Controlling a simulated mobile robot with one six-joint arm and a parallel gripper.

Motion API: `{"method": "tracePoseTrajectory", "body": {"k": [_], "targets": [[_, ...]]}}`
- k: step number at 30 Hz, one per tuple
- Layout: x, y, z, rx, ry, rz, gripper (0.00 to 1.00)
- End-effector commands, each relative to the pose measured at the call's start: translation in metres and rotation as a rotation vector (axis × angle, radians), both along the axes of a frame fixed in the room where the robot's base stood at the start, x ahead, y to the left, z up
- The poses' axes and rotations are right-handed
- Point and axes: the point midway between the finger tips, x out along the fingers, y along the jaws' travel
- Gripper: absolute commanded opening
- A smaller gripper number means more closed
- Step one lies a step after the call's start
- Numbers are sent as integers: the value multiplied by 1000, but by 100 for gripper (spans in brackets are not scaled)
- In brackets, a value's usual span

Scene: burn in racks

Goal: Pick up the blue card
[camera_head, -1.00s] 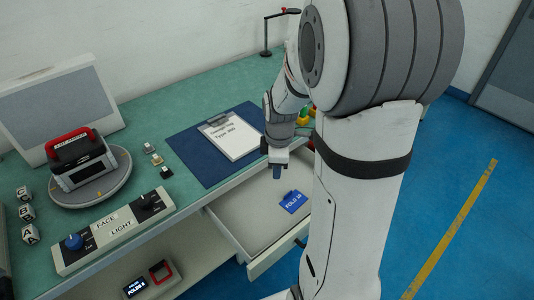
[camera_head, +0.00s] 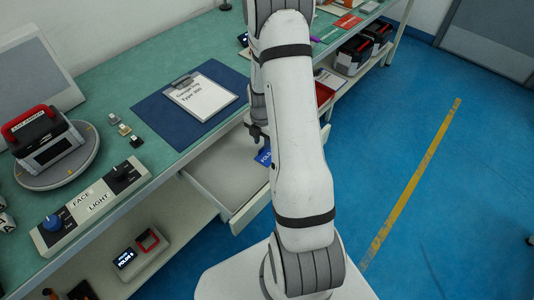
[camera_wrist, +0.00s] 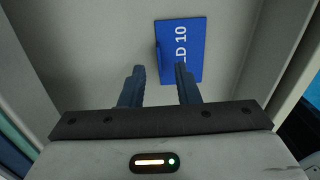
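The blue card (camera_wrist: 182,52) with white lettering lies flat on the floor of the open drawer (camera_head: 213,178). In the head view the blue card (camera_head: 264,156) is partly hidden behind my arm. My gripper (camera_wrist: 160,72) is open and empty, its two fingers apart. In the wrist view the right fingertip overlaps the card's lower part, and the left fingertip is over bare drawer floor. I cannot tell how high the fingers are above the card. In the head view my gripper (camera_head: 257,133) is over the drawer, close to the card.
The drawer walls (camera_wrist: 285,50) stand close on both sides. The green tabletop above holds a blue mat with a clipboard (camera_head: 200,98) and a control box (camera_head: 90,205). A lower shelf carries a small device (camera_head: 140,255). Blue floor to the right is clear.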

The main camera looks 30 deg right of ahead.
Motion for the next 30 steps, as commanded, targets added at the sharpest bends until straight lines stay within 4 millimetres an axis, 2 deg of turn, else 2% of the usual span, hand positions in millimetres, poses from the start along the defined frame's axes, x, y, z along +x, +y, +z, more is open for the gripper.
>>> {"method": "tracePoseTrajectory", "body": {"k": [3, 6, 15, 26, 30], "targets": [[0, 0, -17, 1, 4, 0, 29], [0, 0, -26, 0, 2, 0, 29], [1, 0, -30, 0, 0, 0, 29], [1, 1, -29, 0, 0, 2, 0], [1, 2, -29, 0, 0, 2, 0]]}}
